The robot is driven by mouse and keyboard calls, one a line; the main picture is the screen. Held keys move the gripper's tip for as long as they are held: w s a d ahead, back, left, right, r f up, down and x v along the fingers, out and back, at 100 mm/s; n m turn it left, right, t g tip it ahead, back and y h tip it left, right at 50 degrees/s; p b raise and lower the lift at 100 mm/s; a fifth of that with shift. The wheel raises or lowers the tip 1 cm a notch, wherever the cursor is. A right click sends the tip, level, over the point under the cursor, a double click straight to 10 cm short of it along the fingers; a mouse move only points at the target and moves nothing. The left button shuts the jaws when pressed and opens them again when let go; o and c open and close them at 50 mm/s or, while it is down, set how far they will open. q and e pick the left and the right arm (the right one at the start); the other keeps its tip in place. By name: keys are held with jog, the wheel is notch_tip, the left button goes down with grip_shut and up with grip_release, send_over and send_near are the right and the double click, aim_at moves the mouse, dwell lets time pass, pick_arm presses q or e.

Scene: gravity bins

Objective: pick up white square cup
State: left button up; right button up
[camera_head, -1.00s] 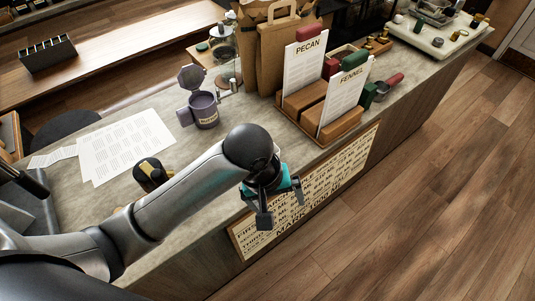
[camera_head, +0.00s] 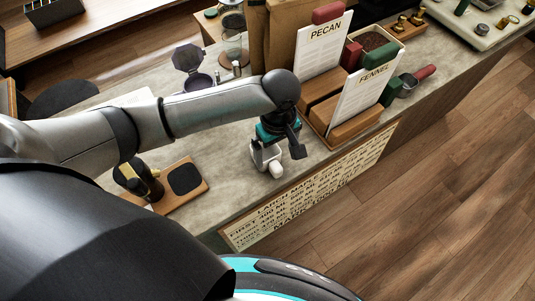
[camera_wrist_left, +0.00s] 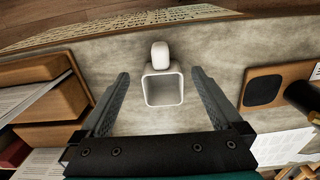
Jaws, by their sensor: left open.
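The white square cup (camera_wrist_left: 163,89) stands upright on the counter in the left wrist view, its square mouth facing the camera and its rounded handle towards the counter's front edge. In the head view the cup (camera_head: 275,168) shows partly below my left gripper, which hides some of it. My left gripper (camera_wrist_left: 159,88) is open, with one finger on each side of the cup and a gap on both sides. In the head view the left gripper (camera_head: 277,146) is over the cup near the counter's front edge. My right gripper does not show.
Wooden blocks with the PECAN card (camera_head: 322,48) and FENNEL card (camera_head: 362,95) stand close to the right of the gripper. A wooden board with a black pad (camera_head: 185,179) lies to the left. A dark pot (camera_head: 188,62) stands behind the arm.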

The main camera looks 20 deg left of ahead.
aim_at(273, 161)
pick_arm(q)
notch_tip(273, 161, down, 3)
jog(key=shift+w+f, duration=0.1)
jog(key=shift+f, duration=0.1)
jog(key=f, duration=0.3)
jog(key=shift+a+f+b, duration=0.25)
jog(key=shift+a+b, duration=0.1)
jog(key=shift+b, duration=0.05)
jog(key=shift+f, duration=0.6)
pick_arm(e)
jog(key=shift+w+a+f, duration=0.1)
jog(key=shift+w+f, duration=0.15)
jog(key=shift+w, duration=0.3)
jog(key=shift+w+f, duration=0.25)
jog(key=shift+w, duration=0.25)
pick_arm(q)
jog(key=shift+c, duration=0.4)
grip_shut()
jog(key=shift+r, duration=0.15)
